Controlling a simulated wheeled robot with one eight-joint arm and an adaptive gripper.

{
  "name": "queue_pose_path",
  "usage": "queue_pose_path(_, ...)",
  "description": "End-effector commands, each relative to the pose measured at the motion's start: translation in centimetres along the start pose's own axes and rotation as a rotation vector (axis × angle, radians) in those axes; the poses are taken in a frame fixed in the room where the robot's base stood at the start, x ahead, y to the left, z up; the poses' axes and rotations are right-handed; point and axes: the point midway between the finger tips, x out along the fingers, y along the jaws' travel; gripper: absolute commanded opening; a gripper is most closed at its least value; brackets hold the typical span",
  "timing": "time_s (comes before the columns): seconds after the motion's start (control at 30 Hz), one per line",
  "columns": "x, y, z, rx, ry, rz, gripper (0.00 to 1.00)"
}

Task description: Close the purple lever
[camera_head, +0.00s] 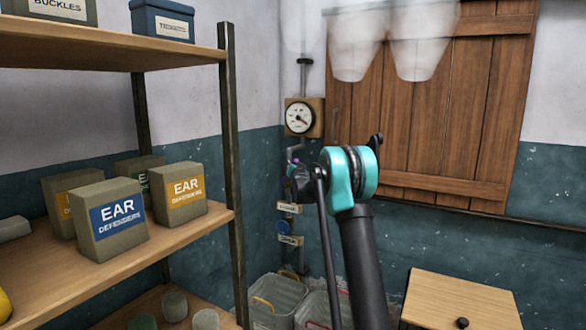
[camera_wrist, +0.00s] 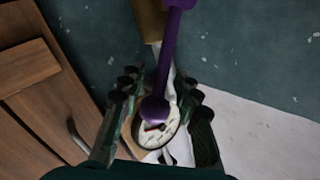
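The purple lever (camera_wrist: 166,65) shows large in the wrist view as a bar with a round knob, running from the top edge to the middle. My gripper (camera_wrist: 157,78) is open, with one finger on each side of the lever and gaps to both. Whether a finger touches the lever I cannot tell. In the head view only a small bit of purple (camera_head: 296,162) shows, below the round gauge (camera_head: 299,117). My arm hides most of the lever and gripper there. The gauge face also shows behind the knob in the wrist view (camera_wrist: 155,136).
A shelf (camera_head: 190,232) with ear defender boxes (camera_head: 112,220) stands at the left. A wooden shutter (camera_head: 430,110) is on the wall at the right. Grey bins (camera_head: 277,298) and a wooden cabinet (camera_head: 460,298) stand below. Pale translucent cups (camera_head: 425,45) hang into the top.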

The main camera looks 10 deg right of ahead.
Motion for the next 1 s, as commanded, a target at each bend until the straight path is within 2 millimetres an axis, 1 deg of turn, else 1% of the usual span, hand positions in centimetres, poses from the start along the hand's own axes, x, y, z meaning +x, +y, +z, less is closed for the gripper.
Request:
queue_pose_path(0.07,-0.02,0.0,0.0,0.0,0.0,0.0,0.31)
queue_pose_path(0.3,-0.03,0.0,-0.01,0.0,0.0,0.0,0.02)
queue_pose_path(0.33,-0.03,0.0,-0.01,0.0,0.0,0.0,0.0)
queue_pose_path(0.83,-0.07,0.07,0.0,0.006,0.006,-0.003,0.0)
queue_pose_path(1.0,-0.24,0.43,0.15,0.044,0.033,-0.017,0.0)
